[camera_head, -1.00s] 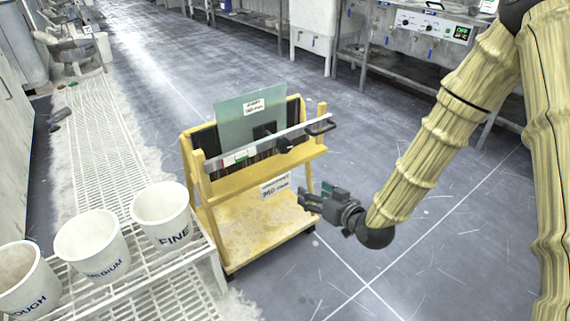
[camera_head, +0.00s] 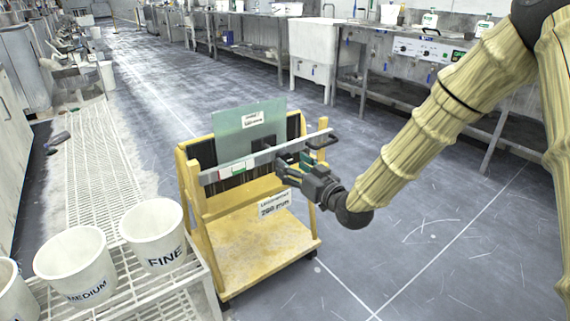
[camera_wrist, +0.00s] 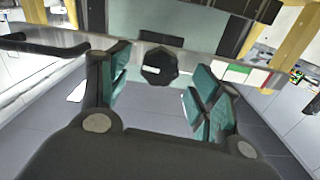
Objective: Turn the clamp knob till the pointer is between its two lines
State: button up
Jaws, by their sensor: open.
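The clamp knob (camera_wrist: 160,66) is a black faceted knob with a pale mark on its face. In the wrist view it sits on the grey clamp bar (camera_wrist: 205,66), ahead of and between my gripper's fingers (camera_wrist: 163,98). The fingers have teal pads, stand open and hold nothing. A scale (camera_wrist: 247,75) with green, white and red parts is on the bar to the right of the knob; I cannot make out the pointer. In the head view my gripper (camera_head: 284,169) is at the front of the clamp bar (camera_head: 222,171) and hides the knob.
A yellow cart (camera_head: 255,238) carries the bar and a greenish glass plate (camera_head: 245,140). White buckets (camera_head: 153,233) stand on a rack at left. Floor to the right is clear.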

aim_at(287, 161)
jog(key=shift+b+x, duration=0.45)
jog(key=shift+x, duration=1.75)
jog(key=c, duration=1.1)
